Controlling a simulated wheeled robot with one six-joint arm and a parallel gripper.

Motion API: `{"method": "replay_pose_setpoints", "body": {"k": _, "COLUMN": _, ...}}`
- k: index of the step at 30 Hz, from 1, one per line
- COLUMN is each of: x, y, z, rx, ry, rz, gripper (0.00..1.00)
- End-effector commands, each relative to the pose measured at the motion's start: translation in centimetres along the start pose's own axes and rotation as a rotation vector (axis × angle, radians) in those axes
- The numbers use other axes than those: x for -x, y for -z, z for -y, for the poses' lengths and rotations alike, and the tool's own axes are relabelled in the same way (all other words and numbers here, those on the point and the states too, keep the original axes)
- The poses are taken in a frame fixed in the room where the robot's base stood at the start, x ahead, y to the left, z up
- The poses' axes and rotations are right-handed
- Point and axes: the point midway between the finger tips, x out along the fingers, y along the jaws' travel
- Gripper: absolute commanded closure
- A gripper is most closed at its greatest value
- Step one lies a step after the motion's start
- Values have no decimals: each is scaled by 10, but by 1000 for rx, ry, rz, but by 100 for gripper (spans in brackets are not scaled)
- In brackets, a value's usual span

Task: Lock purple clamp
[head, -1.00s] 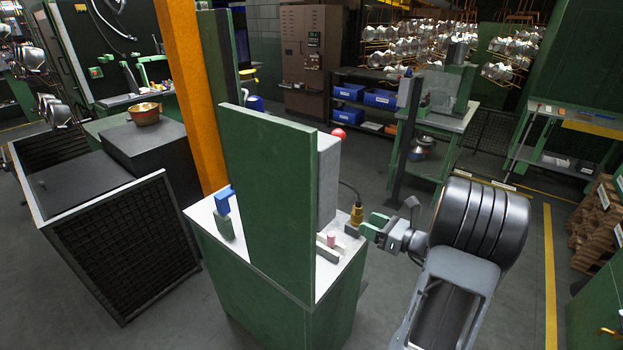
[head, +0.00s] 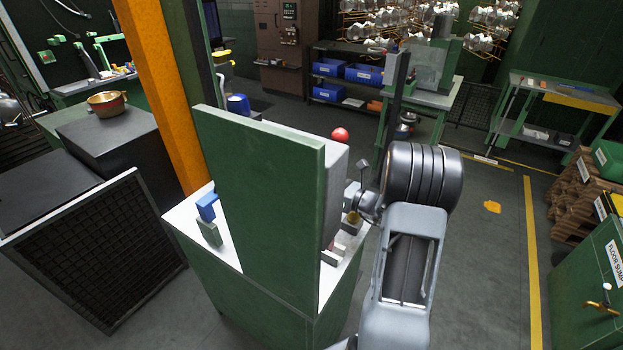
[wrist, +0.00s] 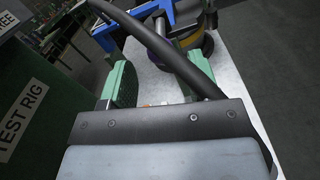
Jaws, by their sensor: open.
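In the wrist view my gripper (wrist: 152,66) is open, with its two green fingers apart. A dark purple bar (wrist: 151,40), which looks like part of the purple clamp, shows just beyond and between the fingertips. I cannot tell whether the fingers touch it or how its lever stands. A blue clamp-like frame (wrist: 158,14) is behind it. A dark curved bar crosses in front and hides part of the view. In the head view the green panel and grey box hide my fingertips and the purple clamp.
The green upright panel (head: 255,200) and grey box (head: 332,185) stand on a white-topped bench (head: 183,217). A blue piece (head: 207,206) is at its left, and a red ball (head: 340,134) shows above the box. Open floor (head: 480,260) lies at the right.

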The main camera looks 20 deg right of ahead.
Motion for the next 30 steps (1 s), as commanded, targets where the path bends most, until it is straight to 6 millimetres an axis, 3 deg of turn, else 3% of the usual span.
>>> {"method": "replay_pose_setpoints", "body": {"k": 6, "x": -33, "y": -1, "z": 0, "rx": 0, "ry": 0, "rz": 0, "gripper": 45}}
{"method": "replay_pose_setpoints", "body": {"k": 12, "x": -50, "y": -1, "z": 1, "rx": 1, "ry": 2, "rz": 0, "gripper": 45}}
{"method": "replay_pose_setpoints", "body": {"k": 25, "x": -54, "y": 0, "z": 2, "rx": 0, "ry": 5, "rz": 1, "gripper": 46}}
{"method": "replay_pose_setpoints", "body": {"k": 30, "x": -54, "y": 0, "z": 2, "rx": 0, "ry": 5, "rz": 1, "gripper": 62}}
